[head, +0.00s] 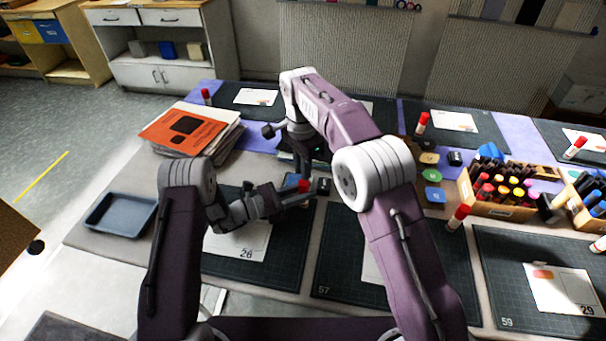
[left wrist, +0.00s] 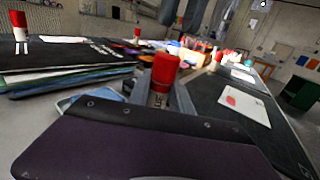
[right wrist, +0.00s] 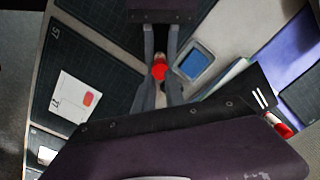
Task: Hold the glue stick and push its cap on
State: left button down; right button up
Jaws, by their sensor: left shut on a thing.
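The glue stick is upright in my left gripper (head: 291,196), which is shut on its pale body (left wrist: 157,98). Its red cap (head: 303,186) sits on top of the body and leans slightly in the left wrist view (left wrist: 166,68). I cannot tell whether the cap is fully down. My right gripper (right wrist: 160,88) is open, with its fingers apart just beside the red cap (right wrist: 160,71). In the head view my right arm partly hides that gripper. I cannot tell whether its fingers touch the cap.
A blue-grey tray (head: 120,232) lies at the left. A stack of papers with an orange cover (head: 184,130) stands behind it. A wooden marker box (head: 501,211) is at the right. Other red-capped glue sticks, one at a mat's edge (head: 458,217), stand around the dark mats.

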aim_at(304, 183)
jog(key=shift+r, duration=0.45)
pick_arm(q)
jog(key=c, duration=1.1)
grip_release()
jog(key=v, duration=0.9)
pick_arm(e)
jog(key=shift+f, duration=0.1)
pick_arm(q)
jog(key=shift+f, duration=0.1)
pick_arm(e)
jog(key=shift+f, duration=0.15)
pick_arm(q)
jog(key=shift+f+b, duration=1.05)
jog(key=shift+b, duration=0.15)
pick_arm(e)
jog(key=shift+f, duration=1.7)
pick_arm(q)
jog(key=shift+s+f, duration=0.2)
jog(key=shift+f, duration=0.05)
pick_arm(e)
jog(key=shift+s+d+f, duration=0.1)
jog(key=shift+f, duration=0.15)
